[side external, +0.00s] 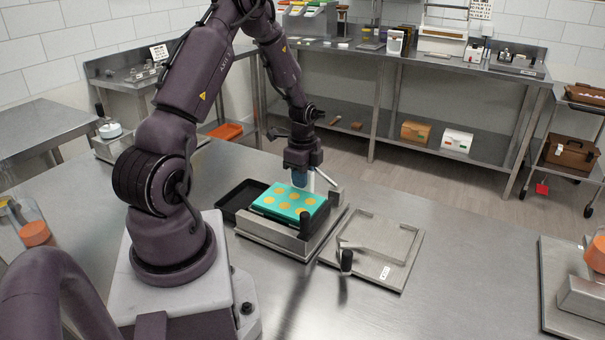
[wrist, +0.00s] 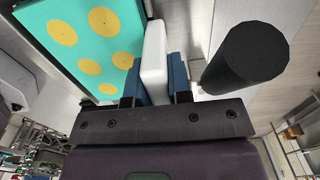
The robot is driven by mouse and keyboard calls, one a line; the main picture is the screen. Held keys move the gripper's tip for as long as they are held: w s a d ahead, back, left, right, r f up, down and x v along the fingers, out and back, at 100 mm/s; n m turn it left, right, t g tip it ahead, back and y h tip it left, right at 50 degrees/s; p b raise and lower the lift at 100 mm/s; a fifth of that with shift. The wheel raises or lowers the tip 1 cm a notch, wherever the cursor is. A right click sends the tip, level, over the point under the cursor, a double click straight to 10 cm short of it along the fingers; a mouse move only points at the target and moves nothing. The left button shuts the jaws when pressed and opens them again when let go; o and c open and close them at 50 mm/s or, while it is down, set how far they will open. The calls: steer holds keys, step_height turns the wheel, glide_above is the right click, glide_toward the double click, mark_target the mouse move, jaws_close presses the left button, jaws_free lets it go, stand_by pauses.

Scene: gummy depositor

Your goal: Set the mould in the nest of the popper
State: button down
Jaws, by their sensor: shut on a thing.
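The mould (side external: 284,203) is a teal slab with several round yellow-orange fillings. It sits on or just above a steel base (side external: 272,238), appearing roughly level; I cannot tell whether it is fully seated. It shows at upper left in the wrist view (wrist: 92,42). My gripper (side external: 300,178) is at the mould's far right edge, its blue fingers shut on a white upright tab (wrist: 154,58) beside the mould. The tab's join to the mould is hidden. A steel plate with a raised frame (side external: 400,232) lies to the right; which fixture is the popper is unclear.
A black tray (side external: 230,204) lies left of the steel base. Another black cylinder (wrist: 245,58) is close to my fingers. The table front is clear.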

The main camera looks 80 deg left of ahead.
steer(key=c, duration=1)
jaws_free()
steer(key=shift+o, duration=0.2)
step_height(320, 180, up, 13)
